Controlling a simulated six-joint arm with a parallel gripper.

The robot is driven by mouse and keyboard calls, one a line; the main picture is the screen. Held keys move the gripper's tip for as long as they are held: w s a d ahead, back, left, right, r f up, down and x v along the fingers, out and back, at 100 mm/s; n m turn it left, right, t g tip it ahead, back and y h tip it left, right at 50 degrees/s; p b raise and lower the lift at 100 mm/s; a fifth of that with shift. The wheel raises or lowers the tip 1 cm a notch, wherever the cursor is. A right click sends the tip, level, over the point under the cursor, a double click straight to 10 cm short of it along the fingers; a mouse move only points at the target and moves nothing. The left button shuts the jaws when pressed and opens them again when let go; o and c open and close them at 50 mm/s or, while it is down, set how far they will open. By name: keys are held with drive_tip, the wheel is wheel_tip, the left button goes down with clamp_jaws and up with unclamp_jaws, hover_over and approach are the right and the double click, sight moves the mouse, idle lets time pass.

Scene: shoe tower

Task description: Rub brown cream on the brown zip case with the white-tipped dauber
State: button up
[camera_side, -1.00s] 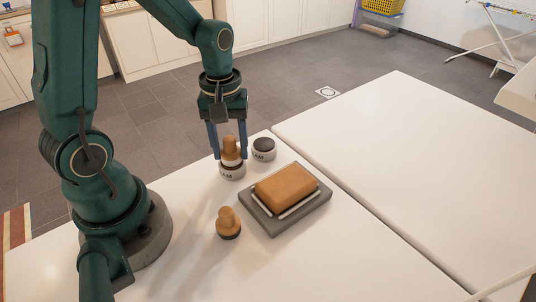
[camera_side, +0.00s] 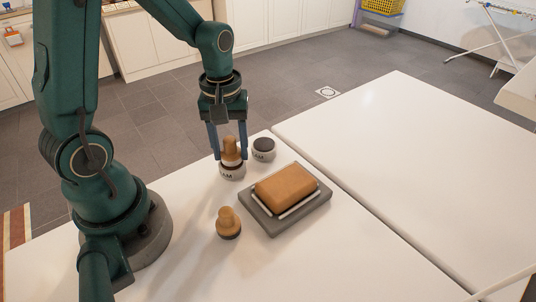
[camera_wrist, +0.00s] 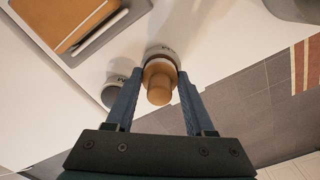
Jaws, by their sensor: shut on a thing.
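My gripper (camera_side: 229,158) is shut on the wooden handle of a dauber (camera_side: 231,149). The dauber stands upright in the mouth of a pale, lettered cream jar (camera_side: 232,173), and its tip is hidden there. In the wrist view the dauber (camera_wrist: 158,90) lies between the two blue fingers, with the jar (camera_wrist: 163,52) beyond it. The brown zip case (camera_side: 286,191) lies on a grey block (camera_side: 272,230) with light rails, right of the jar. The case (camera_wrist: 62,18) also shows at the top left of the wrist view.
A second cream jar (camera_side: 264,149) with a dark top stands just right of the held dauber. A second dauber (camera_side: 228,222) with a dark tip stands on the white table (camera_side: 330,255) left of the block. A gap separates this table from another white table (camera_side: 430,140).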

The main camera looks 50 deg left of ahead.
sight(230, 139)
drive_tip(key=shift+r, duration=3.5)
